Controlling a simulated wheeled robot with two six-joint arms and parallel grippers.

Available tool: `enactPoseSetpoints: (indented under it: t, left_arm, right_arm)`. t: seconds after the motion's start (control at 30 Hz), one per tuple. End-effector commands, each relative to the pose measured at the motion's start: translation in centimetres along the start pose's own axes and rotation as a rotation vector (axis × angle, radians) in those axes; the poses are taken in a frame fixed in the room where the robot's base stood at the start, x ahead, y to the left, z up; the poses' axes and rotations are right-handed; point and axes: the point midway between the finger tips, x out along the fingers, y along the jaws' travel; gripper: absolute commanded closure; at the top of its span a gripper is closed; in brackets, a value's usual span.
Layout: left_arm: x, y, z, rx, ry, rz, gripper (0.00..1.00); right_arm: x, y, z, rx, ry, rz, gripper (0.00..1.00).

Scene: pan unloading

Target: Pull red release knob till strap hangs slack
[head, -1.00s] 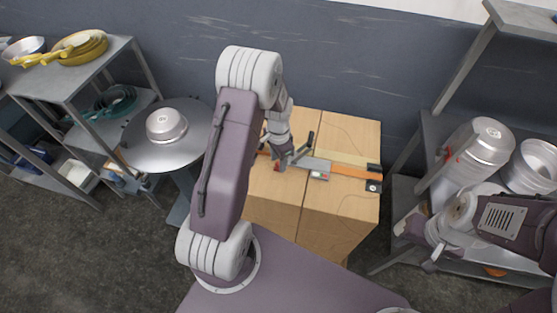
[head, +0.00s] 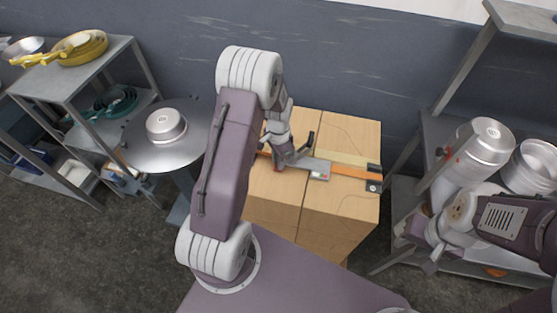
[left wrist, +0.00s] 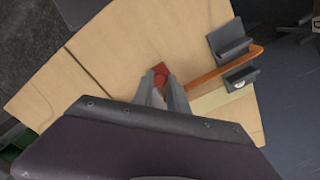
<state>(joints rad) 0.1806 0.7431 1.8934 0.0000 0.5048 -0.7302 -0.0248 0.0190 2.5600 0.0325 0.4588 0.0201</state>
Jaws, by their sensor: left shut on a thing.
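A large wooden-coloured box (head: 340,225) stands in front of me with an orange strap (head: 352,171) across its top. A grey metal fitting (head: 318,166) lies at the strap. The strap also shows in the left wrist view (left wrist: 225,68). My left gripper (head: 278,166) reaches down onto the box top, left of the fitting. In the left wrist view its fingers (left wrist: 163,82) are shut on the small red knob (left wrist: 161,68), which shows at their tips. The strap near the knob is partly hidden by the gripper. My right gripper (head: 432,258) is at the right, away from the box; its fingers are unclear.
A round grey table (head: 145,150) with an upturned metal pan (head: 165,125) stands left of the box. A shelf with yellow pans (head: 83,48) is at the far left. A rack with large metal pots (head: 483,150) stands at the right, close to my right arm.

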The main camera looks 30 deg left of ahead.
Motion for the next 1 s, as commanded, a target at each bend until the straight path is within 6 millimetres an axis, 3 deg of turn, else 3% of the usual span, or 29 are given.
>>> enactPoseSetpoints:
  t: [1.0]
  left_arm:
    - [0.05, 0.55, 0.56, 0.000, -0.002, 0.002, 1.00]
  right_arm:
    - [-0.63, -0.01, -0.06, 0.000, 0.000, 0.000, 0.64]
